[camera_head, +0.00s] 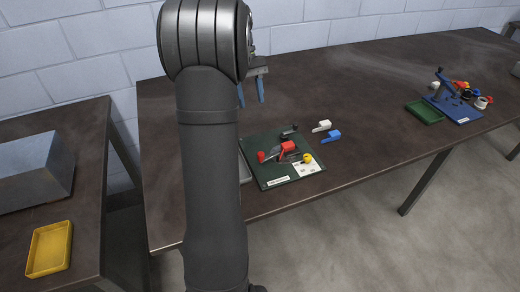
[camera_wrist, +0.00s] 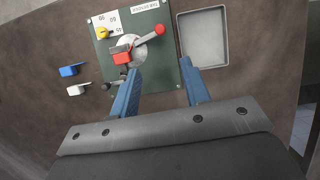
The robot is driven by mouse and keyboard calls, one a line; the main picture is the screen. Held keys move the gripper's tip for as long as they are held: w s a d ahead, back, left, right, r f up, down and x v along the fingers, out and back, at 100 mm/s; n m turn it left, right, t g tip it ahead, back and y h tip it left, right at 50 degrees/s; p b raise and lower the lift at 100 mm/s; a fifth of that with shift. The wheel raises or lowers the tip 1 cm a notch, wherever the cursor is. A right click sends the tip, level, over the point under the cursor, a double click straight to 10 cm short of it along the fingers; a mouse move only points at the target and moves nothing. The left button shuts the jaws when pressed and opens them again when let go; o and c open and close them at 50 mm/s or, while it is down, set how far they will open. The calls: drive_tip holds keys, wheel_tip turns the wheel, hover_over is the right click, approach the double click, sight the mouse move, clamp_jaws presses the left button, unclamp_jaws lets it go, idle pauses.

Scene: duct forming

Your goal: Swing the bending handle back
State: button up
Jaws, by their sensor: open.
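The bending handle is a grey lever with a red ball end (camera_wrist: 160,29). It reaches to the upper right from a round grey plate on the dark green board (camera_wrist: 160,75) in the wrist view. In the head view its red end (camera_head: 262,156) points left, on the green board (camera_head: 262,182). In the head view my gripper (camera_head: 251,92) hangs behind the board, clear of the handle.
A yellow knob (camera_wrist: 102,33) stands by a white angle scale. A black-ended lever (camera_head: 290,129) is at the board's back edge. Blue (camera_head: 333,136) and white (camera_head: 322,126) pieces lie beside the board. A grey tray (camera_wrist: 226,40) adjoins it. A blue station (camera_head: 459,110) stands far right.

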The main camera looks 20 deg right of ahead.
sight(260, 153)
drive_tip(key=x, duration=1.7)
drive_tip(key=shift+s, duration=0.1)
drive_tip(key=shift+c, duration=0.2)
clamp_jaws()
